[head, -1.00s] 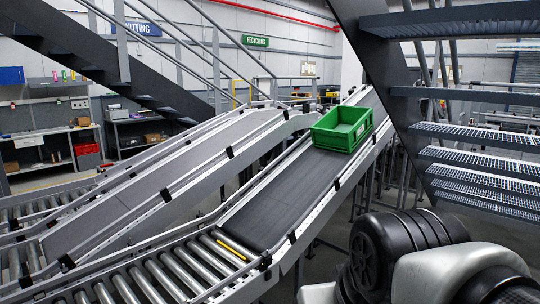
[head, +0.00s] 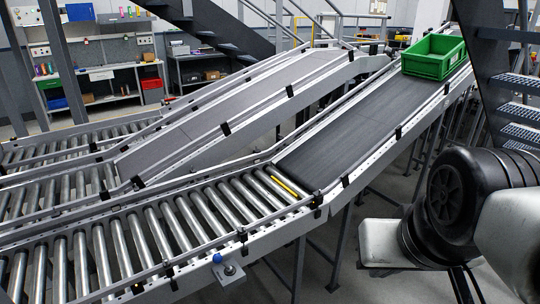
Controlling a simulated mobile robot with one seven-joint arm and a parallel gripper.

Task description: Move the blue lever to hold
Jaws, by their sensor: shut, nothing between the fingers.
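A small lever with a round blue knob (head: 217,258) stands on a grey plate (head: 230,272) at the near side of the roller conveyor, at the bottom of the head view. The knob is at the upper left of the plate, and a small round light-coloured part sits on the plate beside it. No position marks can be read at this size, so I cannot tell the lever's setting. Parts of my arm show at the right, well apart from the lever. My gripper's fingers are not in view.
The roller conveyor (head: 165,228) runs along the front and meets an inclined belt (head: 355,135) carrying a green crate (head: 434,57). A second inclined conveyor (head: 230,105) lies behind. Metal stairs (head: 520,112) stand at the right. Grey floor shows below the belt, among support legs.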

